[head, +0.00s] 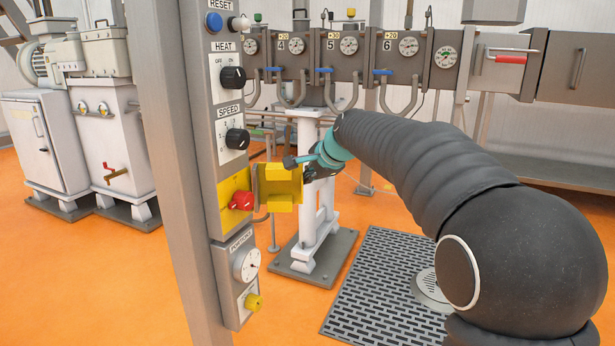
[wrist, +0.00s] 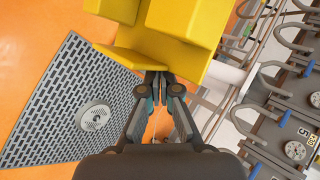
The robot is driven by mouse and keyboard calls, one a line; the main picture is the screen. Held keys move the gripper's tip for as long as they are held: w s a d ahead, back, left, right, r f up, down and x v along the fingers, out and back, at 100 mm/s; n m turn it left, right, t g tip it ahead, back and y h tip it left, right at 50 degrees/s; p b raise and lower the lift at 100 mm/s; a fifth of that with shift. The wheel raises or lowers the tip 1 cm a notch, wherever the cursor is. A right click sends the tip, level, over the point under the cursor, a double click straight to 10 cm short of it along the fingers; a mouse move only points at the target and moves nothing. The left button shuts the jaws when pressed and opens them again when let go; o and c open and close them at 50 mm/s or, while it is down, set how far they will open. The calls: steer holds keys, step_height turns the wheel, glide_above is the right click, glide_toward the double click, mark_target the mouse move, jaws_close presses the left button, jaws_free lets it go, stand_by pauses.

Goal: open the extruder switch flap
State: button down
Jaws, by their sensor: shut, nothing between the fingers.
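The yellow switch flap (head: 281,184) stands out to the right of the yellow switch plate (head: 229,187) on the grey control post. It is swung away from the plate, and the red switch (head: 242,201) on the plate is exposed. In the wrist view the yellow flap (wrist: 182,20) fills the top middle. My gripper (head: 309,175) is at the flap's outer right edge in the head view, partly hidden by it. In the wrist view my gripper (wrist: 157,80) has its fingertips together and empty, at the flap's lower edge. I cannot tell if they touch it.
Speed (head: 233,140) and heat (head: 232,78) knobs sit above the switch, a gauge (head: 247,264) below. A white stand (head: 309,210) is behind the flap. The extruder barrel (head: 350,50) runs along the back. A floor grate (head: 385,285) lies below my arm.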

steer(key=s+d+r, duration=0.5)
steer(key=d+r, duration=0.2)
steer(key=d, duration=0.3)
steer(key=s+d+f+n+g+h, duration=0.1)
steer(key=s+d+f+n, duration=0.15)
steer(key=s+f, duration=0.3)
steer(key=s+d+f+n+g+h, duration=0.1)
steer(key=s+d+f+n, duration=0.1)
steer(key=s+f+n, duration=0.3)
steer(key=s+d+f+n+h+p, duration=0.1)
steer(key=s+d+f, duration=0.1)
steer(key=s, duration=0.7)
steer(key=s+d+f+n+h+p, duration=0.1)
steer(key=s+d+f, duration=0.1)
steer(key=s, duration=0.7)
steer(key=s+d+f+n+h+p, duration=0.1)
steer(key=s+d+f, duration=0.1)
steer(key=s, duration=0.6)
steer(key=shift+s+f, duration=0.2)
steer(key=shift+s, duration=0.2)
steer(key=shift+d+n, duration=0.1)
steer(key=shift+n, duration=0.15)
